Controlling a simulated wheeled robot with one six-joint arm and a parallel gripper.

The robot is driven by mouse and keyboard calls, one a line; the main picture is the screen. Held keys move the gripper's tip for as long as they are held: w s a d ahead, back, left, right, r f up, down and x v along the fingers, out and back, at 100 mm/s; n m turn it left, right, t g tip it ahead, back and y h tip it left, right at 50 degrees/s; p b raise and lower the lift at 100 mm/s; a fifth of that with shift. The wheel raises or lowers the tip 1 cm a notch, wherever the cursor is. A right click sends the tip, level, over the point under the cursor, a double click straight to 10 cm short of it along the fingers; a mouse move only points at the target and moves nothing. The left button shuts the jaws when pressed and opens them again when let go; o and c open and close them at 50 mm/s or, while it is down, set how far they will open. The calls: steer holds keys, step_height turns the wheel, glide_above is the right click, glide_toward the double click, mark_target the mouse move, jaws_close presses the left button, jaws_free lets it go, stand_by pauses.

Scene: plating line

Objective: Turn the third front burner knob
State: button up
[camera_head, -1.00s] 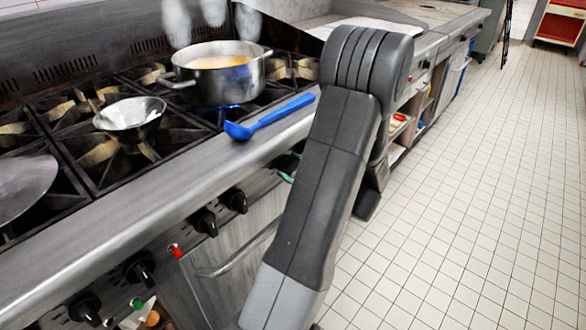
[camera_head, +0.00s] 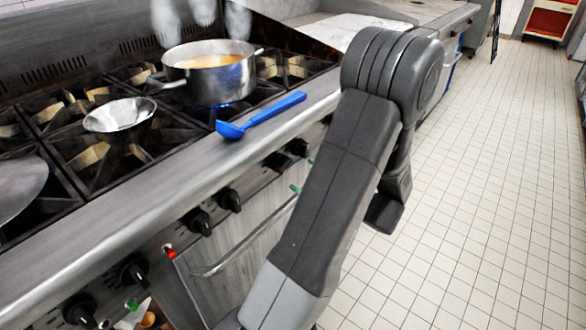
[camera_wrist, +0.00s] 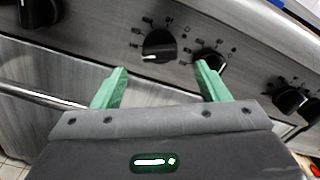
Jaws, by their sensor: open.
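A row of black burner knobs runs along the steel front panel of the range. In the wrist view, my gripper (camera_wrist: 161,70) is open and empty, its two green fingers pointing at the panel. One knob (camera_wrist: 160,45) with a white mark sits just beyond and between the fingertips. A second knob (camera_wrist: 211,61) is partly hidden by the right finger. In the head view, knobs show at the near end (camera_head: 80,310), (camera_head: 134,271), in the middle (camera_head: 198,222), (camera_head: 229,200) and farther along (camera_head: 298,147). I cannot tell which one is counted as third.
An oven handle (camera_head: 240,245) sticks out below the panel. A blue ladle (camera_head: 262,117) lies on the front ledge. A pot (camera_head: 208,83) and a metal bowl (camera_head: 120,116) stand on the burners. The tiled floor (camera_head: 480,200) at right is clear.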

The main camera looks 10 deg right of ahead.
mark_target(288, 165)
steer(key=v, duration=0.6)
steer(key=x, duration=1.4)
steer(key=shift+s+d+b, duration=0.1)
steer(key=shift+s+b, duration=0.05)
steer(key=shift+b, duration=0.15)
steer(key=shift+a, duration=0.2)
steer(key=shift+r+m+p, duration=0.25)
steer(key=shift+m+p, duration=0.15)
steer(key=shift+p, duration=0.35)
steer(key=shift+d+m+p, duration=0.15)
steer(key=shift+m+p, duration=0.25)
steer(key=m+p, duration=0.5)
steer(key=p, duration=0.1)
steer(key=v, duration=1.3)
steer(key=shift+d+f+m, duration=0.2)
steer(key=shift+f+m, duration=0.05)
steer(key=shift+m, duration=0.05)
